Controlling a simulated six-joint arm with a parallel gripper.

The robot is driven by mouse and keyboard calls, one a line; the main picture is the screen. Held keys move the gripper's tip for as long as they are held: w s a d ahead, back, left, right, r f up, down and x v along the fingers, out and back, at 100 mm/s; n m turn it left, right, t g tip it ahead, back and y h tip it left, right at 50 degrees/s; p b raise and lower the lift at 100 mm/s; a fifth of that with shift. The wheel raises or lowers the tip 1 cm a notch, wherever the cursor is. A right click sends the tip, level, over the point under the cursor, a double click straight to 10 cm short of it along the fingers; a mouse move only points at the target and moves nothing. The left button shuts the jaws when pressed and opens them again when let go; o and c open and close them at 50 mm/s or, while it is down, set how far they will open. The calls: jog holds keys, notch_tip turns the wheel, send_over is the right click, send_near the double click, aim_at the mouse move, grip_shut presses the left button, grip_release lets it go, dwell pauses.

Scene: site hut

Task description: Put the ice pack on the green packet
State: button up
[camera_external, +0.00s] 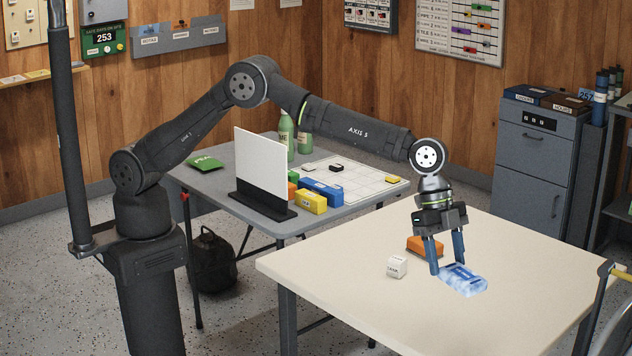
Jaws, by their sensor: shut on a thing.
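The ice pack (466,282), a pale blue and white slab with a darker blue label, is at the surface of the cream table (330,262). My gripper (448,268) points down with its two blue fingers at the pack's far end and is shut on it. I cannot tell whether the pack is lifted slightly. The green packet (205,163) lies flat on the far left part of the grey table (235,180), well away from my gripper.
An orange block (425,247) and a small white cube (397,267) are close to my gripper. A white upright panel (260,168) on a dark base stands on the grey table. Yellow and blue blocks, green bottles (286,130) and a white grid board (355,178) are behind it.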

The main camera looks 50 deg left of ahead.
notch_tip(320, 180, up, 2)
jog(key=shift+r, duration=0.1)
jog(key=w+a+n+t, duration=0.1)
jog(key=w+a+n, duration=0.2)
jog(key=w+a, duration=0.9)
jog(key=w+a+n+t, duration=0.1)
jog(key=w+a+n, duration=0.2)
jog(key=w+a, duration=0.8)
jog(key=w+a+n+t+y, duration=0.15)
jog(key=w+a, duration=0.35)
jog(key=a, duration=0.6)
jog(key=w+a+n, duration=0.3)
jog(key=w+a, duration=0.3)
jog(key=a, duration=0.4)
jog(key=w+a+n+t, duration=0.15)
jog(key=w+a, duration=0.35)
jog(key=a, duration=0.6)
jog(key=n+y, duration=0.5)
jog(key=n, duration=0.8)
send_over(203, 163)
jog(key=s, duration=0.2)
notch_tip(203, 163, down, 13)
jog(key=shift+d+f, duration=0.25)
jog(key=shift+f, duration=0.7)
jog(key=shift+d+f, duration=0.2)
jog(key=shift+f, duration=0.7)
